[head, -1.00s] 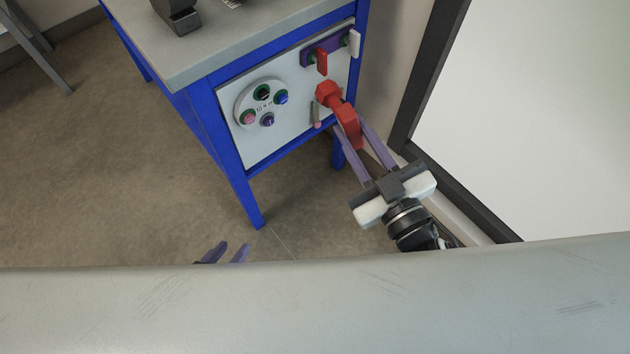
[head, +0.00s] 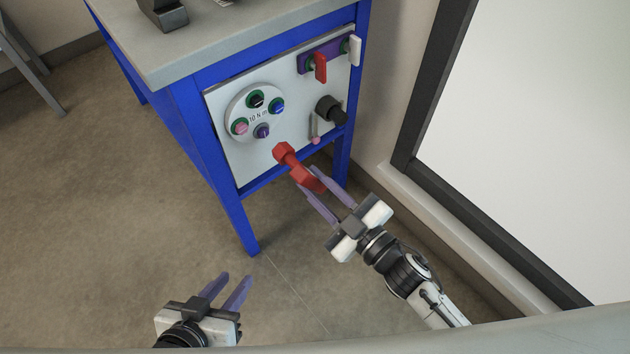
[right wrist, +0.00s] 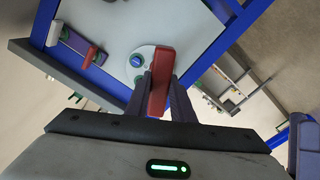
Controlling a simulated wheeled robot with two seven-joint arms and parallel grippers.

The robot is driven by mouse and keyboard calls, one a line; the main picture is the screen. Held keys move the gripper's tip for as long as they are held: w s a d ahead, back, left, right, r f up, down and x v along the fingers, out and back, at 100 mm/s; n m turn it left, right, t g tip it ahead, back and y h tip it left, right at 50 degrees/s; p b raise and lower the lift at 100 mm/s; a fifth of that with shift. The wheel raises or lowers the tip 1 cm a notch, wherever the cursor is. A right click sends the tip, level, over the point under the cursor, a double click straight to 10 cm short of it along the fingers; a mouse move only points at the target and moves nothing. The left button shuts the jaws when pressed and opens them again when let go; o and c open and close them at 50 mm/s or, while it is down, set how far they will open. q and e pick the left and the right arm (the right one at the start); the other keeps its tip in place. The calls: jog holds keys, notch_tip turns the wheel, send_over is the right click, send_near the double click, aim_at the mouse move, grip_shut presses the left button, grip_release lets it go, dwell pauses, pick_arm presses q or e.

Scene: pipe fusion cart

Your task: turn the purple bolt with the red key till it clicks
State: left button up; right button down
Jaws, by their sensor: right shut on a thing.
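The purple bolt (head: 262,131) sits at the lower right of a round pale plate (head: 234,111) on the cart's front panel, with pink, black and blue bolts around it. My right gripper (head: 312,181) is shut on the red key (head: 287,154). The key's head points up and left at the panel, just below and right of the plate, and looks apart from the bolt. In the right wrist view the red key (right wrist: 161,75) stands between the fingers and overlaps the plate; I cannot make out the purple bolt there. My left gripper (head: 236,281) is open and empty, low over the floor.
A black round fitting (head: 331,110) juts from the panel right of the plate, beside a small pink-tipped lever (head: 316,139). A purple block with red and white handles (head: 320,66) sits above. The blue cart leg (head: 238,215) stands at left. A dark-framed white panel (head: 530,120) is at right.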

aim_at(288, 158)
jog(key=shift+w+a+r, duration=0.1)
jog(key=shift+w+a, duration=0.15)
jog(key=shift+w, duration=0.1)
jog(key=shift+x, duration=1.05)
jog(key=shift+b+x, duration=0.5)
jog(key=shift+x, duration=1.3)
jog(key=shift+w+a, duration=0.15)
jog(key=shift+w, duration=0.05)
jog(key=shift+m+p, duration=0.85)
jog(key=shift+m, duration=0.65)
